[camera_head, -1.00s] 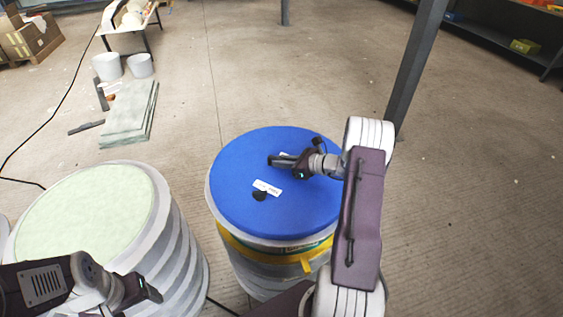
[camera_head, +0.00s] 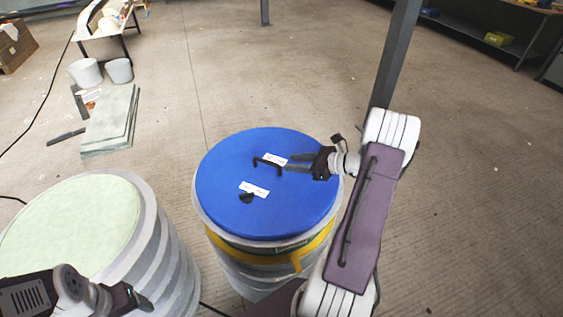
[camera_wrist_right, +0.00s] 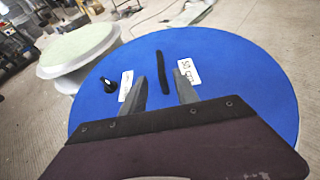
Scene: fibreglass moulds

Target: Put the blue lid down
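The blue lid (camera_head: 225,190) lies flat on top of the round grey drum (camera_head: 255,268) with a yellow band. A black bar handle (camera_head: 267,163) stands near the lid's middle, with white labels and a small black knob (camera_head: 247,198) nearby. My right gripper (camera_head: 291,163) is open and empty, just right of the handle and apart from it. In the right wrist view the handle (camera_wrist_right: 162,72) shows ahead of and between the two spread fingers (camera_wrist_right: 160,75), above the blue lid (camera_wrist_right: 225,75). My left gripper (camera_head: 140,298) is at the lower left, its fingers too unclear to judge.
A second ribbed drum with a pale green top (camera_head: 70,225) stands left of the lid. Green-grey sheets (camera_head: 110,120), two white buckets (camera_head: 103,71) and a table (camera_head: 105,30) are at the back left.

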